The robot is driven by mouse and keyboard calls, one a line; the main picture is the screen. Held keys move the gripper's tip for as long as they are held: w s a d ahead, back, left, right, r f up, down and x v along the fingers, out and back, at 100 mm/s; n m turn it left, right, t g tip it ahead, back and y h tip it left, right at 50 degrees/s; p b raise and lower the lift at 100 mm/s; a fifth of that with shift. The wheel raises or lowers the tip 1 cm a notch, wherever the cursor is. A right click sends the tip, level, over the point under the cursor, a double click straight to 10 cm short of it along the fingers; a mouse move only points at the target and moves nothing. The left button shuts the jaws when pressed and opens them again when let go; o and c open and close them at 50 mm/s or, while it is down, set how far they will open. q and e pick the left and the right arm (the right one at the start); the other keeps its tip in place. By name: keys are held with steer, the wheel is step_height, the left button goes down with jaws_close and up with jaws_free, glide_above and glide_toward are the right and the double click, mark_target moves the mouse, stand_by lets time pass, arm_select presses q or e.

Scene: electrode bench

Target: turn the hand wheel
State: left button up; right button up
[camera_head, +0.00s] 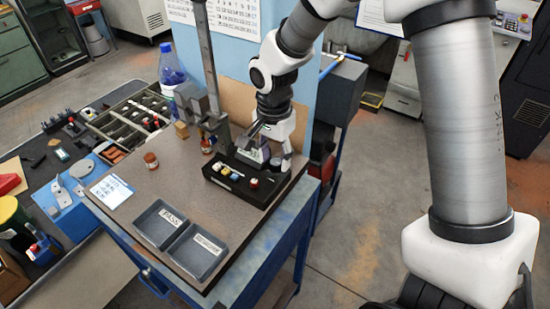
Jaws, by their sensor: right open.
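A grey upright stand (205,60) with a metal block and base rises at the back of the brown bench board. I cannot clearly make out a hand wheel on it; that area is small and partly behind my gripper. My right gripper (256,146) points down at the back of the board, just right of the stand's base and above the far edge of the black tray. It is open; I cannot tell whether it touches anything. My left gripper is not in view.
The black tray (219,180) holds several small coloured parts. Two grey bins, one marked PASS (146,232), stand at the front. A red-brown jar (151,161) and a white card (111,191) are at the left. A blue bottle (171,72) stands behind. The board's middle is clear.

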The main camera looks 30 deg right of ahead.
mark_target(275, 162)
step_height(275, 162, up, 11)
steer(key=shift+w+f, duration=0.1)
stand_by(0.5)
